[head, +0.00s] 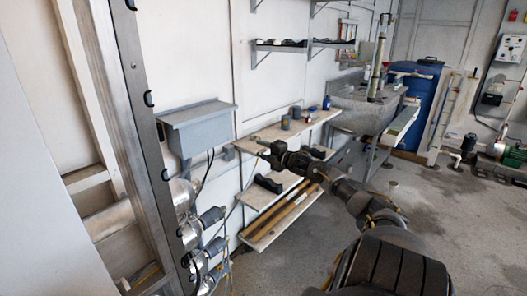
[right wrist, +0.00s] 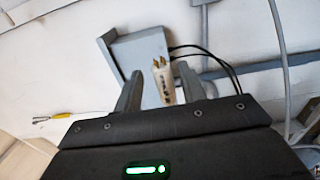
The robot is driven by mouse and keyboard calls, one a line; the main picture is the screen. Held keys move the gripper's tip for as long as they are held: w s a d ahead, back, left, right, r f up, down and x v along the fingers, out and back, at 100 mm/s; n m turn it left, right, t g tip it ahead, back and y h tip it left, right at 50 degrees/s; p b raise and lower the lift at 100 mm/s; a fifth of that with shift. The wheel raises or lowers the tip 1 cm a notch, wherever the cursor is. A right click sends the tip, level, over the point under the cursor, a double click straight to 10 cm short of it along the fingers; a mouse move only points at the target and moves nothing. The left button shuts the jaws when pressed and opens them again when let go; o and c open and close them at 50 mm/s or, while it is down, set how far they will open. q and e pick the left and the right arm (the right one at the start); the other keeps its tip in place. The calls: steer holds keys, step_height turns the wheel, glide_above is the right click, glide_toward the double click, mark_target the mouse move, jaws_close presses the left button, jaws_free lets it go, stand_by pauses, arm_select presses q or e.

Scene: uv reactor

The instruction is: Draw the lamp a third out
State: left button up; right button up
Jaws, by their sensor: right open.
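In the right wrist view a cream lamp end (right wrist: 163,88) with brass pins shows between the two fingers of my right gripper (right wrist: 158,74). The fingers stand apart with a gap on each side of it, so the gripper is open and not clamped on it. In the head view my right gripper (head: 266,146) reaches in from the lower right, in front of the wall shelves. Several capped metal ends (head: 184,197) with cables stick out beside the tall metal frame at left. The lamp cannot be made out clearly in the head view. My left gripper is out of view.
A grey wall box (head: 195,128) with dark cables hangs left of my right gripper; it also shows in the wrist view (right wrist: 140,52). Shelves (head: 270,188), a steel sink (head: 365,108) and a blue barrel (head: 420,95) stand behind.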

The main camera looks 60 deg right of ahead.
steer(key=s+a+p, duration=0.1)
steer(key=s, duration=0.9)
steer(key=shift+s, duration=0.4)
